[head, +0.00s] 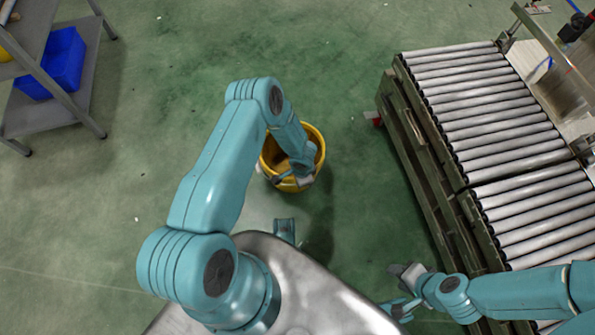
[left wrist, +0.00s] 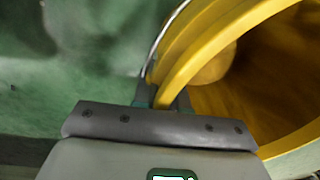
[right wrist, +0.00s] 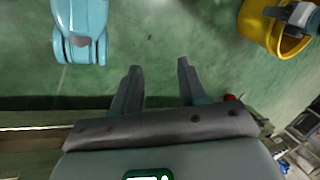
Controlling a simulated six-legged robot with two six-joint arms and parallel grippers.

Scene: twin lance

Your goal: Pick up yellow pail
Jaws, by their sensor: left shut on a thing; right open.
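The yellow pail (head: 312,135) stands on the green floor ahead of my body, with its open top facing up. My left arm reaches over it, and the left gripper (head: 290,181) is at the near side of its rim. In the left wrist view the left gripper (left wrist: 158,97) is shut on the pail's rim, beside the thin metal handle; the pail (left wrist: 275,55) fills the upper right. My right gripper (right wrist: 155,85) is open and empty, well away from the pail (right wrist: 262,25). It also shows in the head view (head: 400,290), near the conveyor.
A roller conveyor (head: 490,110) runs along the right side, close to my right arm. A grey shelf (head: 55,112) with a blue bin (head: 62,62) stands at the upper left. The green floor around the pail is mostly clear.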

